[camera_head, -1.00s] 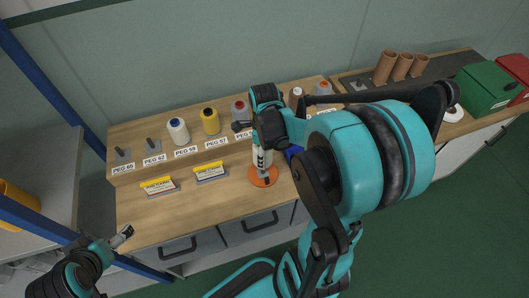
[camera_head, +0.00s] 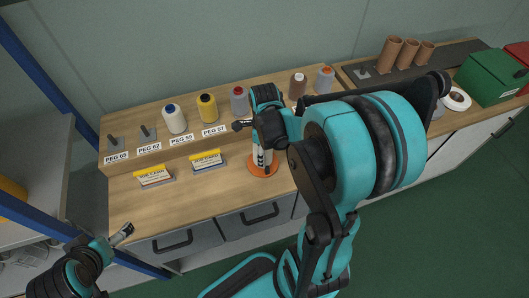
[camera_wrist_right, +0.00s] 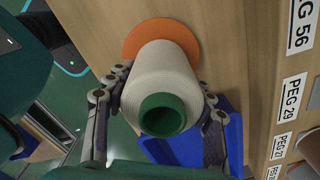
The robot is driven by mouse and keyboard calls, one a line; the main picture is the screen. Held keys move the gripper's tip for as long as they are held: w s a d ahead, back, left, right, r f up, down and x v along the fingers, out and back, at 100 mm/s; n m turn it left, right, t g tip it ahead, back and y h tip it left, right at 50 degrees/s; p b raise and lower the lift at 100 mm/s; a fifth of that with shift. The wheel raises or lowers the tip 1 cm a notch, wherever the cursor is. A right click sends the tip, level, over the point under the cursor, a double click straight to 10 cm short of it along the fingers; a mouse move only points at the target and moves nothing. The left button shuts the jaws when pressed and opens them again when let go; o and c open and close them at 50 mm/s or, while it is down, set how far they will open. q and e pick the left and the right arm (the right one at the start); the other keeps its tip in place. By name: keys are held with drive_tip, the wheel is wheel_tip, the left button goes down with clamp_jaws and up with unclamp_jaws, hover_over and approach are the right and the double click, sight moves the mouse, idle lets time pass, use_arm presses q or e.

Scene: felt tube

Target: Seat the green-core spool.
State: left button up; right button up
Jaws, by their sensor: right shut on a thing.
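The green-core spool (camera_wrist_right: 160,85) is cream with a green core (camera_wrist_right: 162,114) facing the right wrist camera. An orange disc (camera_wrist_right: 150,32) is behind its far end; the disc also shows on the worktop in the head view (camera_head: 263,170). My right gripper (camera_wrist_right: 160,108) has a finger on each side of the spool and is shut on it. In the head view the right gripper (camera_head: 262,160) is above the disc and mostly hides the spool. My left gripper (camera_head: 124,234) is empty at the worktop's front left; its opening is unclear.
Pegs at PEG 65 (camera_head: 113,143) and PEG 62 (camera_head: 147,133) are bare. White (camera_head: 174,120), yellow (camera_head: 206,108), grey (camera_head: 239,101) and brown (camera_head: 298,88) spools stand on the raised shelf. Two yellow-topped cards (camera_head: 153,175) stand in front. A blue bin (camera_wrist_right: 185,148) is near the gripper.

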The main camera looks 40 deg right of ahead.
drive_tip(key=shift+s+a+f, duration=0.1)
drive_tip(key=shift+f, duration=0.15)
drive_tip(key=shift+c, duration=1.3)
drive_tip(key=shift+f, duration=0.25)
drive_tip(key=shift+o, duration=0.3)
drive_tip(key=o, duration=1.9)
drive_tip(key=shift+d+f, duration=0.1)
drive_tip(key=shift+d, duration=0.1)
drive_tip(key=shift+a, duration=0.1)
wheel_tip(320, 180, up, 12)
drive_tip(key=shift+r, duration=0.1)
